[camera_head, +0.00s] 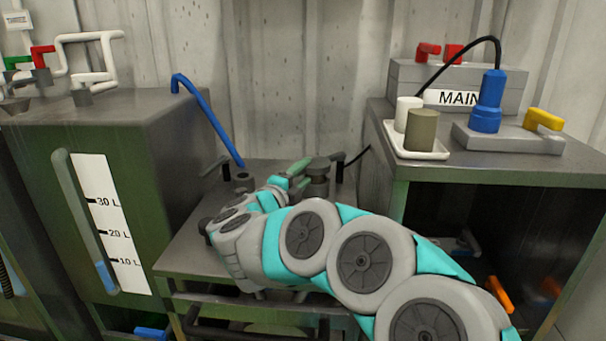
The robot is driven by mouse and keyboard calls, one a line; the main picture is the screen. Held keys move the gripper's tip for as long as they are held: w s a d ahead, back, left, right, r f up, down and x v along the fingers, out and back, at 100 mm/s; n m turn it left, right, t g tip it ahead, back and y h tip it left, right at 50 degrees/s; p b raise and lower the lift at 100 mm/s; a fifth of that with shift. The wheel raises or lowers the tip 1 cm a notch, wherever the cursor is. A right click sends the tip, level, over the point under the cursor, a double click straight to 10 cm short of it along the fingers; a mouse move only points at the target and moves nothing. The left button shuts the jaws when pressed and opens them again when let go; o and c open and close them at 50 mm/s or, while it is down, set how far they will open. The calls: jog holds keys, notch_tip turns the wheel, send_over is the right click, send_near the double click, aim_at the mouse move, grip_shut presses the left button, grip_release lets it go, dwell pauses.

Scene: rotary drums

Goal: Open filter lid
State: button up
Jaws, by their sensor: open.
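A dark grey metal fitting with a round, flanged top (319,168) stands at the back of the low middle bench (185,262). It looks like the filter with its lid, and the lid seems to be down. My arm reaches over the bench and hides much of it. My gripper (300,176) is at the left side of the fitting, with its green fingers close to it. The fingers are open, and I cannot tell whether they touch the fitting.
A green tank (135,190) with a litre scale stands left, and a blue pipe (208,118) bends down to the bench. A right-hand cabinet (480,166) carries a white tray with two cylinders, a blue plug (488,102) and a yellow handle (543,119).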

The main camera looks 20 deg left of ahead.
grip_shut()
dwell(0.4)
jog(key=shift+f, duration=0.1)
dwell(0.9)
